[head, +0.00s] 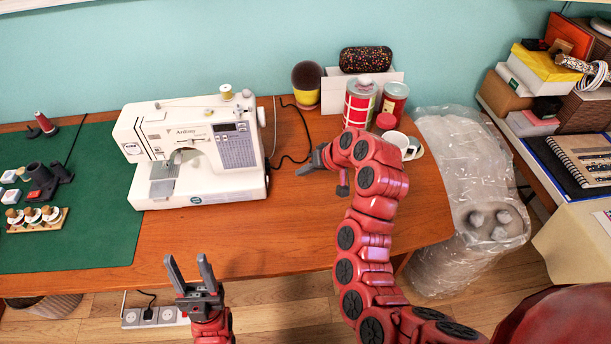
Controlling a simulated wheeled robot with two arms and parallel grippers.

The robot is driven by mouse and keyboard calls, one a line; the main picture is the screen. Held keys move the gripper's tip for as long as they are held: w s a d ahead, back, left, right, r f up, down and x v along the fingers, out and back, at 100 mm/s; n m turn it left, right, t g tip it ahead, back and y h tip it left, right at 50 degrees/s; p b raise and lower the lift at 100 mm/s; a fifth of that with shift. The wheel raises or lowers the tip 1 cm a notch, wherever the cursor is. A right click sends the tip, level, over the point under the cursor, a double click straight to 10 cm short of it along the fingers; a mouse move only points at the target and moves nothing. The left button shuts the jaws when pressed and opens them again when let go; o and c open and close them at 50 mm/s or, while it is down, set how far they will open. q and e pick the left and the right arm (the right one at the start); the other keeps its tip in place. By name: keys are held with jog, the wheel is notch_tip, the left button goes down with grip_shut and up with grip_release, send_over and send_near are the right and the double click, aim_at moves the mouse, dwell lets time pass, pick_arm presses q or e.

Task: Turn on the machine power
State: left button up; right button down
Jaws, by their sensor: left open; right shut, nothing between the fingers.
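A white sewing machine (192,150) stands upright on the wooden table, with a small display and a button panel on its front. A dark cable runs from its right side across the table. I cannot make out a power switch. My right gripper (303,172) is shut and empty, just right of the machine and apart from it, near the cable. My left gripper (188,268) is open and empty, pointing up in front of the table's front edge, below the machine in the picture.
The wooden table (285,235) is bare between machine and front edge. Tins (360,103) and a white mug (402,143) stand behind my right arm. A power strip (152,316) is below.

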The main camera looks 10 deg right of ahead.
aim_at(267, 182)
jog(key=p+x, duration=0.1)
jog(key=x, duration=0.5)
jog(key=shift+a, duration=0.2)
jog(key=shift+a+r+p, duration=0.1)
jog(key=shift+a+p, duration=0.25)
jog(key=shift+a, duration=0.25)
jog(key=shift+a+r+p, duration=0.15)
jog(key=shift+a+p, duration=0.2)
jog(key=shift+a, duration=1)
jog(key=shift+w, duration=0.1)
